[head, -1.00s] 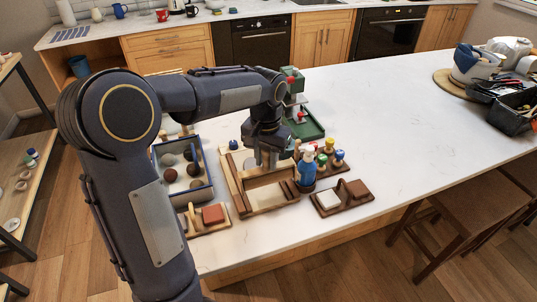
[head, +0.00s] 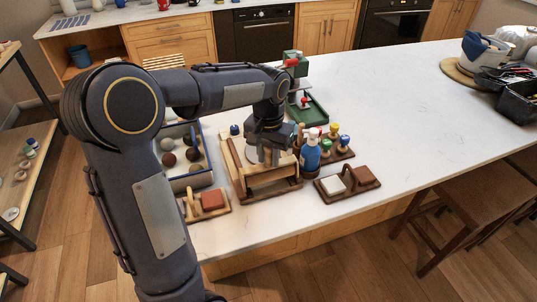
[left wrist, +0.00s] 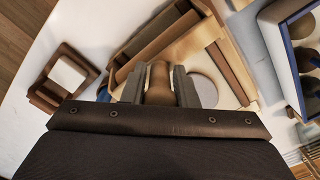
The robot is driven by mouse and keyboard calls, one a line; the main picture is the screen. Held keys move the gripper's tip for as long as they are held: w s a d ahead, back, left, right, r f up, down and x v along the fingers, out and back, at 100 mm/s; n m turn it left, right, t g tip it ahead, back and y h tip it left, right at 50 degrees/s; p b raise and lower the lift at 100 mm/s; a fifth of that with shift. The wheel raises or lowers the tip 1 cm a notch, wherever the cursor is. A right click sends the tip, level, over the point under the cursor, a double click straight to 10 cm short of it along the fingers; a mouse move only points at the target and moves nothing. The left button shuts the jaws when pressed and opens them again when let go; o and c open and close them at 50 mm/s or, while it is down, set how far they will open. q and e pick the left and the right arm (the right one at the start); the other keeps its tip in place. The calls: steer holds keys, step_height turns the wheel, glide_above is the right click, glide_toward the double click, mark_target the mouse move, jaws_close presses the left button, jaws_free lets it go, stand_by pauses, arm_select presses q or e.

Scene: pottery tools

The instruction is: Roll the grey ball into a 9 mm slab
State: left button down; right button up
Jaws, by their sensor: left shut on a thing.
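My left gripper (head: 266,158) is over the wooden rolling board (head: 240,185), pointing down. In the left wrist view its two fingers (left wrist: 158,85) are closed on a brown wooden cylinder, which looks like part of a rolling pin (left wrist: 159,80). A round, flat, pale grey disc of clay (left wrist: 204,91) lies on the board just beside the right finger. In the head view the gripper mostly hides the disc. I cannot tell its thickness, or whether the pin touches it. My right gripper is not in view.
Left of the board is a blue-edged box of clay balls (head: 186,180). In front is a small tray with a red-brown block (head: 212,201). To the right stand a blue bottle (head: 310,155), coloured knobbed tools (head: 334,140) and a tray with a white block (head: 333,185).

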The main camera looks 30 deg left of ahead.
arm_select(q)
steer(key=shift+f, duration=0.3)
steer(key=c, duration=1.1)
jaws_free()
steer(key=shift+o, duration=0.2)
step_height(320, 180, up, 8)
steer(key=shift+f+b, duration=0.2)
steer(key=shift+b, duration=0.1)
steer(key=shift+r, duration=0.15)
steer(key=shift+s, duration=0.25)
steer(key=s+d+f+t+h, duration=0.2)
steer(key=s+d+f, duration=0.1)
steer(key=s, duration=0.7)
steer(key=s+d+f+t+h, duration=0.1)
steer(key=s+d+f+t, duration=0.2)
steer(key=s, duration=0.8)
steer(key=shift+s+d+n+t+h, duration=0.3)
steer(key=shift+d+n+h, duration=0.1)
steer(key=shift+d, duration=0.25)
